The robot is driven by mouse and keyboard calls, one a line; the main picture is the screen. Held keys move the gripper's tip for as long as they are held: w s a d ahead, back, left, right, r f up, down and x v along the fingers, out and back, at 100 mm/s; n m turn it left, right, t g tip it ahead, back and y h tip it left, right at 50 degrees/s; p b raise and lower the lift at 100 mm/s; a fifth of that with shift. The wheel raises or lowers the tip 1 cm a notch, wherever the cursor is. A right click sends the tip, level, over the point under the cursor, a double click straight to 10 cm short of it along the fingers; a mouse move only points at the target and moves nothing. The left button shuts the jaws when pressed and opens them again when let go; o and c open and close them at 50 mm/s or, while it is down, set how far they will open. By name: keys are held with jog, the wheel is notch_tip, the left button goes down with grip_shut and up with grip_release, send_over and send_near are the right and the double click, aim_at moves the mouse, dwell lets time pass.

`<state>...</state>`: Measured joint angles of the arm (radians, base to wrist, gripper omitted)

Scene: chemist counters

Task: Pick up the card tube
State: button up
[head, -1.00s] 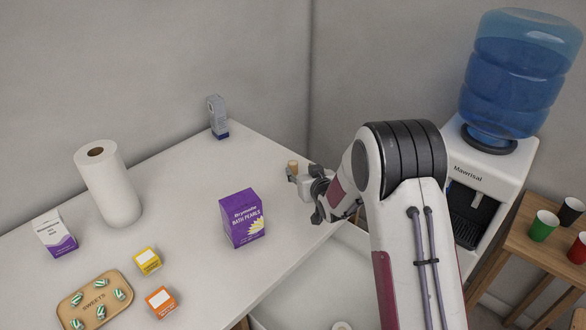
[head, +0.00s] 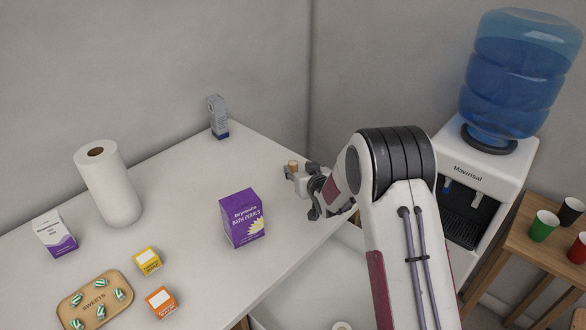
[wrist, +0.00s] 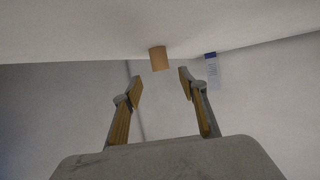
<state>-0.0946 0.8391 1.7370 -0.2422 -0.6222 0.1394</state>
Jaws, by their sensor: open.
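The card tube is a small tan-brown cylinder (wrist: 158,58) standing on the white counter in the wrist view, which appears upside down. It lies just beyond my fingertips, roughly centred between them and not enclosed. In the head view only the top of the card tube (head: 293,164) shows near the counter's right end, its lower part hidden by my gripper (head: 293,174). In the wrist view my gripper (wrist: 160,85) is open and empty, with its two fingers well apart.
The white counter (head: 185,205) also holds a grey-and-blue item (head: 218,118), a paper roll (head: 108,185), a purple Bath Pearls box (head: 242,218), small boxes and a sweets tray (head: 70,300). A water cooler (head: 490,165) stands at right. Counter around the tube looks clear.

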aim_at(294, 165)
jog(key=shift+x, duration=2.55)
jog(key=shift+a, duration=0.1)
jog(key=c, duration=0.8)
